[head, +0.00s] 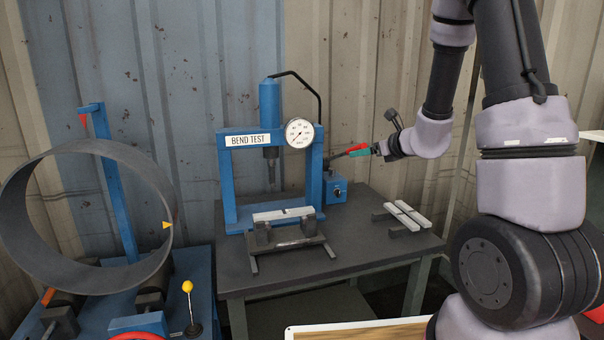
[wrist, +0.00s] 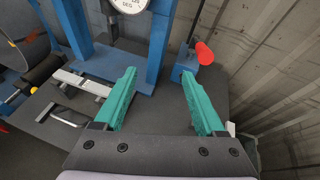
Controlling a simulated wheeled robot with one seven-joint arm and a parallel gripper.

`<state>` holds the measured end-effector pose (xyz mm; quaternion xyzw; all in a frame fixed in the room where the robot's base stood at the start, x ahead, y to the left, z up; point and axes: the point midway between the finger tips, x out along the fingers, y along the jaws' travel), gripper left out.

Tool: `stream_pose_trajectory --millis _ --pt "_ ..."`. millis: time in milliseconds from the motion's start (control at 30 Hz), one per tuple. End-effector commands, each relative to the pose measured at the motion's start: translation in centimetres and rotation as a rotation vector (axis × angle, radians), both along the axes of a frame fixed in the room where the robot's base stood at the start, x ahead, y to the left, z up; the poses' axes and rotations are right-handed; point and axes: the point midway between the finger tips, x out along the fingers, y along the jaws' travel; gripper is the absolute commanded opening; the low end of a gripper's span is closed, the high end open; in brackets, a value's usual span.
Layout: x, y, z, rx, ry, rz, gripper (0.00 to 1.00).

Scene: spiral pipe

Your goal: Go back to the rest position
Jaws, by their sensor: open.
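My gripper (wrist: 158,100) shows in the wrist view with its two green fingers spread apart and nothing between them. In the head view my gripper (head: 364,152) is small, at the right of the blue bend test press (head: 230,180), beside the red-tipped lever. The red lever grip (wrist: 204,53) shows in the wrist view beyond the fingers, apart from them. The lever rises from a small blue pump box (head: 337,189) on the dark table. In the head view I cannot tell the exact gap between the fingers and the lever.
A light metal strip (head: 283,214) rests on supports under the press. More light strips (head: 408,214) lie on the right of the dark table (head: 350,245). A large pipe ring (head: 166,190) stands on a blue machine at left. A corrugated wall (head: 360,60) closes the back.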

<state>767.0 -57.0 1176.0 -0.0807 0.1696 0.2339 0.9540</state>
Motion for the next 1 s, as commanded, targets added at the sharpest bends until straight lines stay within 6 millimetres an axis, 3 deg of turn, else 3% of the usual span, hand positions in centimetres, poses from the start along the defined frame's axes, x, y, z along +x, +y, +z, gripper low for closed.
stream_pose_trajectory --millis 33,100,200,367,500,700,833,1000 --pt "-1.2 1.7 2.5 -0.038 -0.042 0.096 0.72" --pt "-3.7 4.2 5.4 -0.117 -0.097 0.254 0.72" --pt "-8.2 7.1 8.6 -0.267 -0.181 0.479 0.72" --pt "-15.6 9.1 11.7 -0.573 -0.313 0.797 0.72" --pt "-21.5 8.3 12.7 -0.908 -0.411 1.027 0.72" --pt "-27.1 4.2 13.7 -1.431 -0.483 1.25 0.72" --pt "-28.9 1.7 14.5 -1.688 -0.48 1.319 0.72" --pt "-29.7 0.1 15.1 -1.84 -0.463 1.353 0.72"
